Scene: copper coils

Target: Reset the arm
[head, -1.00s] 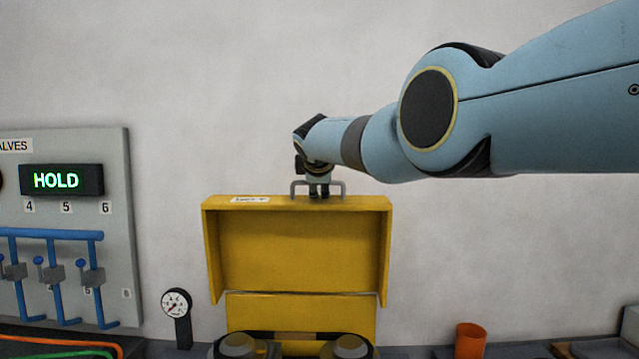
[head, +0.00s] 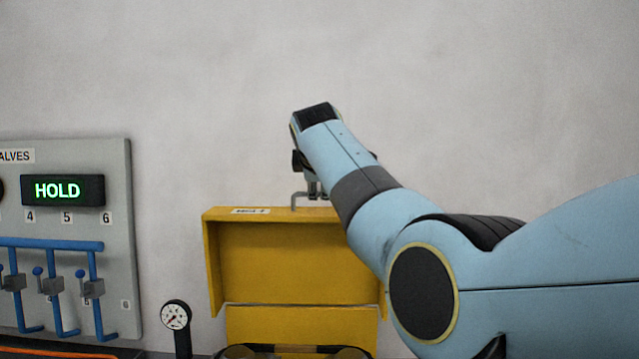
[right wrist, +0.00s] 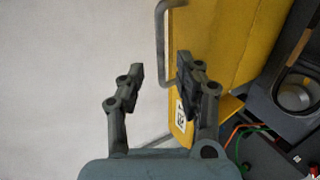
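My right gripper (head: 315,190) is at the top edge of the raised yellow lid (head: 290,262), close to its grey handle (head: 297,200). My own forearm covers the lid's right part and part of the handle. In the right wrist view the two fingers of this gripper (right wrist: 157,78) stand apart with nothing between their pads. The handle (right wrist: 160,45) shows just past the fingertips, beside the yellow lid (right wrist: 225,40). My left gripper is not in view.
A grey valve panel (head: 120,220) with a lit HOLD display (head: 62,190) and blue pipes (head: 50,243) stands at the left. A round gauge (head: 175,316) stands between panel and lid. The wall above is clear.

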